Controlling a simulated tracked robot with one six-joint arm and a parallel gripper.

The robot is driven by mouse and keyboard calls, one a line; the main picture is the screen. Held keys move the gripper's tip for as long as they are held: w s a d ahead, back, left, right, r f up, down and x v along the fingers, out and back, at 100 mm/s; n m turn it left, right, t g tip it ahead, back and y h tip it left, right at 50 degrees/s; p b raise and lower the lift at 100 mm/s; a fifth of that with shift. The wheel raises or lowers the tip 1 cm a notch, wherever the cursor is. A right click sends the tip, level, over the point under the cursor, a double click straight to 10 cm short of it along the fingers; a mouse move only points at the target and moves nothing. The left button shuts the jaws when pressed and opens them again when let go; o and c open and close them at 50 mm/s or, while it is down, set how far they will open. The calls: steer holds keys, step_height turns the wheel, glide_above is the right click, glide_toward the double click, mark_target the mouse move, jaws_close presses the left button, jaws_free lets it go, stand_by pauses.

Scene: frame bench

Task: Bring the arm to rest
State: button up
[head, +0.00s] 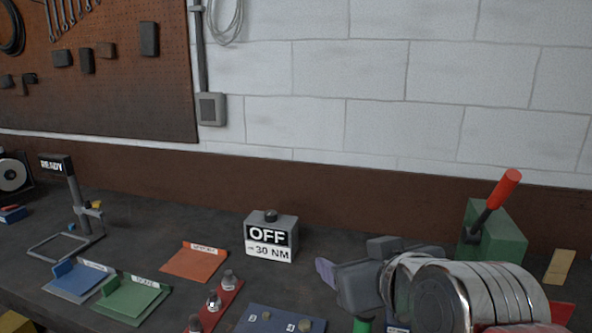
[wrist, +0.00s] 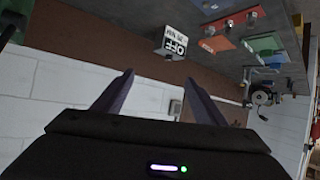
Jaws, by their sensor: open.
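My gripper (wrist: 160,85) is open and empty in the wrist view, its two purple fingers spread apart with only wall and bench backboard showing behind them. In the head view one purple fingertip of my gripper (head: 325,271) shows at the left end of my folded arm, low at the right of the picture. The fingers touch nothing that I can see. My arm hides part of the bench behind it.
A grey box (head: 271,237) reading OFF and 30 NM stands left of my gripper. A green block (head: 493,240) with a red-handled lever stands at right. Orange (head: 194,263), green (head: 132,299) and blue (head: 77,281) trays lie left. A READY display stand (head: 72,195) is farther left.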

steer(key=s+d+f+m+g+h, duration=0.1)
steer(key=s+d+f+g, duration=0.2)
steer(key=s+f, duration=0.2)
steer(key=s+d+f+m+g+h, duration=0.1)
steer(key=s+f, duration=0.4)
steer(key=f, duration=0.7)
steer(key=d+m+g, duration=0.1)
steer(key=d+g, duration=0.1)
steer(key=shift+s+d+g+h, duration=0.2)
steer(key=shift+s+g+h, duration=0.1)
steer(key=shift+s, duration=0.1)
